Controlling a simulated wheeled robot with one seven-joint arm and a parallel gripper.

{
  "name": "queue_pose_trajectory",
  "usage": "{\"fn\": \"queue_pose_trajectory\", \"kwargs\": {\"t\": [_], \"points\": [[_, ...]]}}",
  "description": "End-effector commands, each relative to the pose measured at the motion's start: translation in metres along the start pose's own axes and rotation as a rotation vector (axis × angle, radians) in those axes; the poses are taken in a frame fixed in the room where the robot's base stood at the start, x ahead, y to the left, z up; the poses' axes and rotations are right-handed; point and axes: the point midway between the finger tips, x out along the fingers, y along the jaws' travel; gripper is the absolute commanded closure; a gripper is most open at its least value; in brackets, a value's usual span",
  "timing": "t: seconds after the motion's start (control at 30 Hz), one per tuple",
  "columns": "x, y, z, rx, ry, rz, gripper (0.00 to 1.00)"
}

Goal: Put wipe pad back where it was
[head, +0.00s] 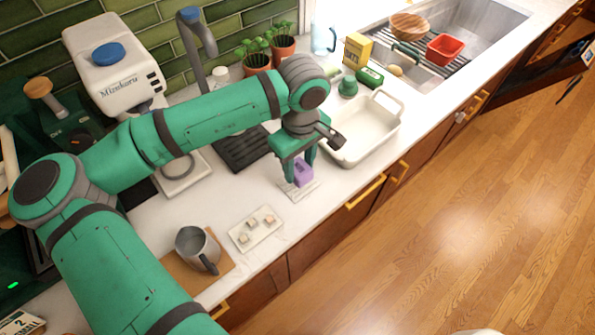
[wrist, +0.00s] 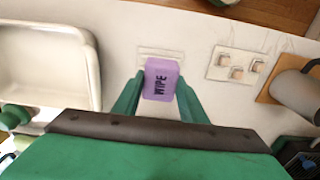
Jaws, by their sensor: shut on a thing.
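The wipe pad (head: 303,172) is a small purple block. In the wrist view the pad (wrist: 160,80) shows the word WIPE on its face. My gripper (head: 298,168) is shut on it, with one green finger on each side in the wrist view (wrist: 158,92). A pale, lined rectangular patch (head: 300,190) lies on the white counter just below the pad in the head view. In the wrist view the patch (wrist: 160,51) shows beyond the pad, which covers part of it. I cannot tell whether the pad touches the counter.
A white basin (head: 362,145) stands right of my gripper in the head view. A small white tray (head: 243,239) with several pieces lies to the left, near a grey mug (head: 196,246) on a brown board. A dark drip tray (head: 242,150) is behind. The counter's front edge is close.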

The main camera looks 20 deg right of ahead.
Motion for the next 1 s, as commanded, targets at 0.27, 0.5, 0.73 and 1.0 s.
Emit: {"fn": "queue_pose_trajectory", "kwargs": {"t": [0.27, 0.5, 0.73, 1.0], "points": [[0.034, 0.001, -0.005, -0.006, 0.001, -0.001, 0.83], [0.037, 0.001, -0.005, -0.007, 0.001, 0.000, 0.83], [0.038, 0.001, -0.005, -0.006, 0.001, 0.000, 0.43], [0.037, 0.001, -0.005, -0.005, 0.001, 0.000, 0.43]]}}
